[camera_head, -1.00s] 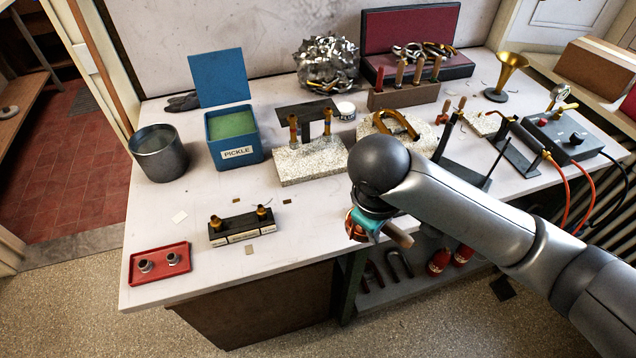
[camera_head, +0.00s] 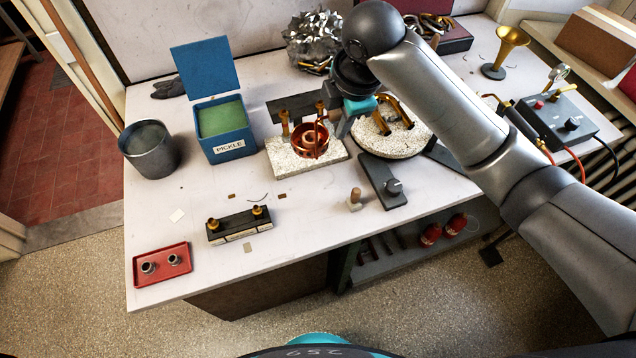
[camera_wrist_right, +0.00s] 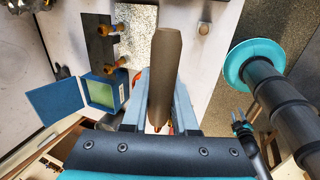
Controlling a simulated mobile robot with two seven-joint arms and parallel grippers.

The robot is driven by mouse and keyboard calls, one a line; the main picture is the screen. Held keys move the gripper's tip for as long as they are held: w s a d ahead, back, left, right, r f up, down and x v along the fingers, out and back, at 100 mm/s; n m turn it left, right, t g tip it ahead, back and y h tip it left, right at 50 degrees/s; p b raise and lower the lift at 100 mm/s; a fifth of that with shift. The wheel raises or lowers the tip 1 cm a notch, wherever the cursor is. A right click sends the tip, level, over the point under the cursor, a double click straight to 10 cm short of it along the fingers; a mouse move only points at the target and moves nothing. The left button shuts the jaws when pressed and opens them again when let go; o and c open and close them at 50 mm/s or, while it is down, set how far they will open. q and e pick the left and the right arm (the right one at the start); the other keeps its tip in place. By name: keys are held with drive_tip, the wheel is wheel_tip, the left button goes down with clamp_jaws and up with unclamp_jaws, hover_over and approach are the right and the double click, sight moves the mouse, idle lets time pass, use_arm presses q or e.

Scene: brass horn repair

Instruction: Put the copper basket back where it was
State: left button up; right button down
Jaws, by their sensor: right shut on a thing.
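The copper basket (camera_head: 310,141) is a small round open-wire basket. It shows in the head view in front of the speckled stone block (camera_head: 290,165), overlapping it in the picture; I cannot tell whether it touches the block. My right gripper (camera_head: 347,112) is just right of the basket. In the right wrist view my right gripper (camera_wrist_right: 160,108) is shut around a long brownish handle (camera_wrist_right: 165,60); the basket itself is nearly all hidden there.
The blue pickle box (camera_head: 224,147) with raised lid and a grey metal pot (camera_head: 148,160) stand left. A round stone plate (camera_head: 400,140) is right.

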drive_tip(key=shift+f+b, duration=1.35)
drive_tip(key=shift+f, duration=8.4)
drive_tip(key=c, duration=0.7)
unclamp_jaws()
drive_tip(key=shift+s, duration=0.1)
drive_tip(key=p+v, duration=0.2)
drive_tip(key=v, duration=1)
drive_tip(key=shift+p, duration=0.3)
